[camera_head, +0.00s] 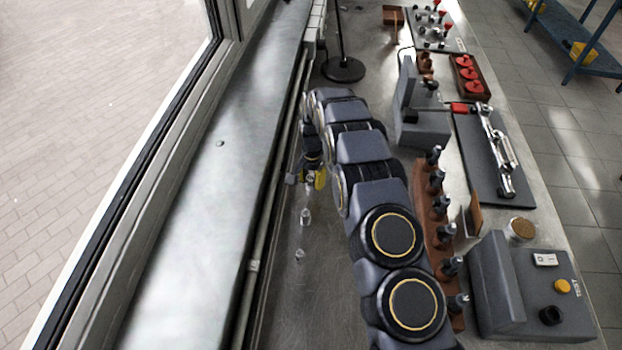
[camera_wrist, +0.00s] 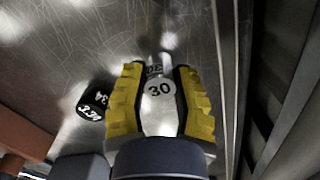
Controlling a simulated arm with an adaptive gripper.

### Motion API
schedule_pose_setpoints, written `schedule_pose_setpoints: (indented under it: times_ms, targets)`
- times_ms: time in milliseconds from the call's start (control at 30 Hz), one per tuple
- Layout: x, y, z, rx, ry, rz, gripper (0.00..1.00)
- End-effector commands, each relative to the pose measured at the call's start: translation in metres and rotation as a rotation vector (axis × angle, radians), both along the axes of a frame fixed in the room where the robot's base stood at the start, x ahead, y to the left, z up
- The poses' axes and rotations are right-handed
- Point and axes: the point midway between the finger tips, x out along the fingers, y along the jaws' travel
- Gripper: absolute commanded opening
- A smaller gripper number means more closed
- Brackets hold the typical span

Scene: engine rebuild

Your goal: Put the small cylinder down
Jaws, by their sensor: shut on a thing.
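My gripper (camera_wrist: 157,100) is shut on a small silver cylinder (camera_wrist: 159,89) marked 30, with one yellow finger on each side of it. The wrist view looks along the fingers onto the metal bench top, so I cannot tell how high the cylinder is above it. In the head view, my gripper (camera_head: 316,180) is at the left of the bench, near the window side. My arm hides part of it there.
A black cylinder (camera_wrist: 92,104) with white markings is left of the fingers in the wrist view. Small clear or silver pieces (camera_head: 305,217) (camera_head: 299,254) are on the bench nearer the camera. A brown rack (camera_head: 436,235) of dark-topped tools lies right of my arm.

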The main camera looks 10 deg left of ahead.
Motion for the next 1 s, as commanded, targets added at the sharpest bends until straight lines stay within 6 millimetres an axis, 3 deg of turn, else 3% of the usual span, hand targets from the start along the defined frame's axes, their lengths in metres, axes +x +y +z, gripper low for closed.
schedule_pose_setpoints:
  times_ms: [367,400,433,800,1000]
  targets:
    - [0.001,0.000,-0.005,0.001,-0.004,0.001,0.00]
    - [0.001,0.001,-0.005,0.001,-0.004,0.001,0.42]
    - [0.001,0.001,-0.005,0.001,-0.004,0.001,0.51]
    - [0.001,0.001,-0.003,0.001,-0.004,0.001,0.51]
    - [0.002,0.001,0.014,0.003,-0.008,0.001,0.51]
